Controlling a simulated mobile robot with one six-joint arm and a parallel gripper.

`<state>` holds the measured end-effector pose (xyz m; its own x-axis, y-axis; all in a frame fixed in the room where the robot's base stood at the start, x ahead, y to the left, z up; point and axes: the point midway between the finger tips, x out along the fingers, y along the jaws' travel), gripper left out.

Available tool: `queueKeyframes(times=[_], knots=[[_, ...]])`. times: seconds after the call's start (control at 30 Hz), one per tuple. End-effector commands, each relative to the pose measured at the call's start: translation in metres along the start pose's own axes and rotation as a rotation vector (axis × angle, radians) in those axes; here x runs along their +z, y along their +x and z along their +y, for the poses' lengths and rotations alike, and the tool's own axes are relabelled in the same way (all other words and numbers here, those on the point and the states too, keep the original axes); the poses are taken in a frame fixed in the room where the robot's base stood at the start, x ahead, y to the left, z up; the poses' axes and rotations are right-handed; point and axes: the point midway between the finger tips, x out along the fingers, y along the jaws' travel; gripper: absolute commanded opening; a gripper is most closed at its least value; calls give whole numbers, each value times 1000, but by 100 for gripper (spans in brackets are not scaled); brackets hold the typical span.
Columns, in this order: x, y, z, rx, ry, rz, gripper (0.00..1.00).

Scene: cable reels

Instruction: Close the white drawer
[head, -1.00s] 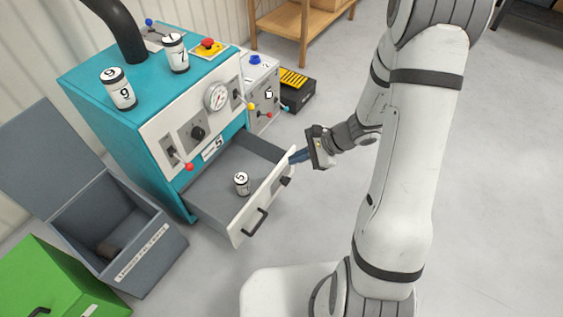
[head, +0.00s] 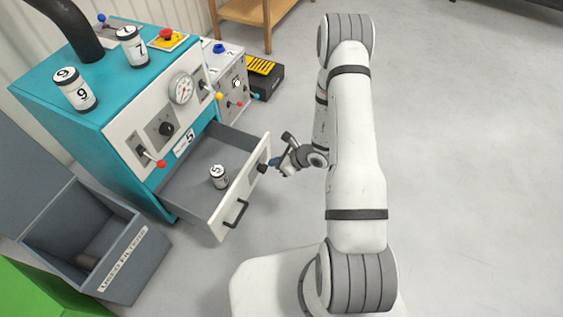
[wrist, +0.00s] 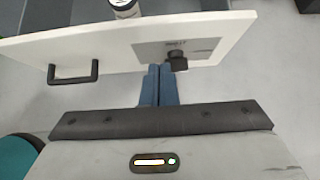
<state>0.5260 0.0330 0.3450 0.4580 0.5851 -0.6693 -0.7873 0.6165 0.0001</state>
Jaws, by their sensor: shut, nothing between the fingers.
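The white drawer (head: 232,203) stands pulled out of the teal machine (head: 112,94). Its front carries a black bar handle (head: 236,213) and a black knob (head: 262,168). A white can marked 5 (head: 218,176) stands upright inside the drawer. My gripper (head: 272,162) is at the outer side of the drawer front, near the knob. In the wrist view my gripper's blue fingers (wrist: 159,70) are together and empty, with their tips at the lower edge of the white front (wrist: 120,50), just left of the knob (wrist: 178,60). I cannot tell whether they touch it.
Cans 9 (head: 75,89) and 7 (head: 132,46) stand on the machine's top. An open grey bin (head: 110,260) and a green box (head: 40,292) are at left. A black and yellow case (head: 264,77) lies behind. The floor at right is clear.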

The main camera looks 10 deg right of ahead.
Motion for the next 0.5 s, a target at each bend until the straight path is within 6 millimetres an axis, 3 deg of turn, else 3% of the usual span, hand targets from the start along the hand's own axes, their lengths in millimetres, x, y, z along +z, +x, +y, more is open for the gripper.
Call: queueKeyframes(times=[0.03, 0.13, 0.3, 0.5], knots=[[-3, 14, 1, 2, -2, 0, 0], [-2, 34, 1, 2, -2, 0, 0], [18, 49, 0, 1, -4, 0, 0], [27, 57, 0, 0, -1, -1, 0]])
